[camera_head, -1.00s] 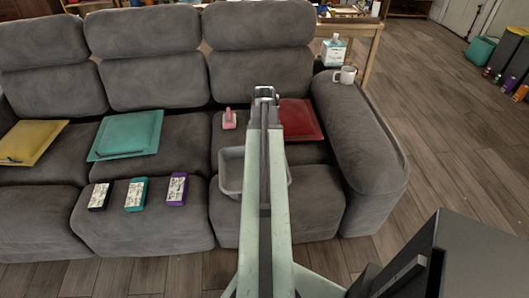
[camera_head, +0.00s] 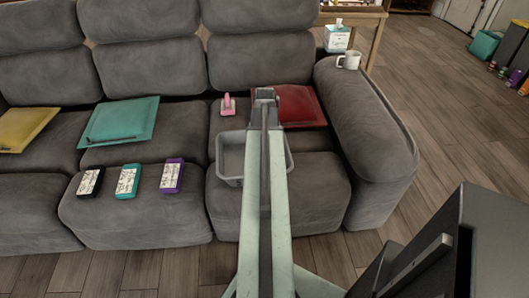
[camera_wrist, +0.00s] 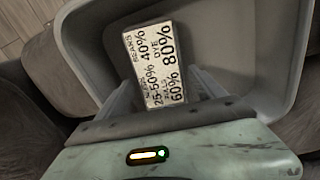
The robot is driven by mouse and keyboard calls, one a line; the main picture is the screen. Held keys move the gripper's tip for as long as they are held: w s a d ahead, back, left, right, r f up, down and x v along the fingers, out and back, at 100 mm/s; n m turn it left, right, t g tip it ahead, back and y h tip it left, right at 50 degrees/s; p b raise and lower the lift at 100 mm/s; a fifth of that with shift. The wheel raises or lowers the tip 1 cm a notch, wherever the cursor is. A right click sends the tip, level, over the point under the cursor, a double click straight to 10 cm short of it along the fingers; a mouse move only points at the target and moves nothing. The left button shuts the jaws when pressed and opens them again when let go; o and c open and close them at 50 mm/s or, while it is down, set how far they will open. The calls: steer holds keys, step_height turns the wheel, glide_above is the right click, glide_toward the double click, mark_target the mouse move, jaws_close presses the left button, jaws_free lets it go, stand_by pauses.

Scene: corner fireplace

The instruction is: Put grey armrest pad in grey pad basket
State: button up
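In the wrist view a small block with a white printed label (camera_wrist: 152,58), apparently the grey armrest pad, sits between my two fingers. The fingers of my gripper (camera_wrist: 163,88) lie close against both of its sides. The grey pad basket (camera_wrist: 262,45) is open below and around it in that view. In the head view the basket (camera_head: 230,172) stands on the right sofa seat, partly behind my arm. My gripper (camera_head: 265,94) appears over its far side; the pad is hidden there.
Black (camera_head: 90,182), teal (camera_head: 127,181) and purple (camera_head: 172,176) labelled blocks lie on the seat left of the basket. A pink object (camera_head: 228,105), red cushion (camera_head: 298,106), teal cushion (camera_head: 120,122) and yellow cushion (camera_head: 22,128) lie farther back.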

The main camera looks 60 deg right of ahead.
steer(key=shift+o, duration=0.3)
step_height(320, 180, up, 8)
steer(key=p, duration=0.8)
steer(key=shift+f, duration=0.1)
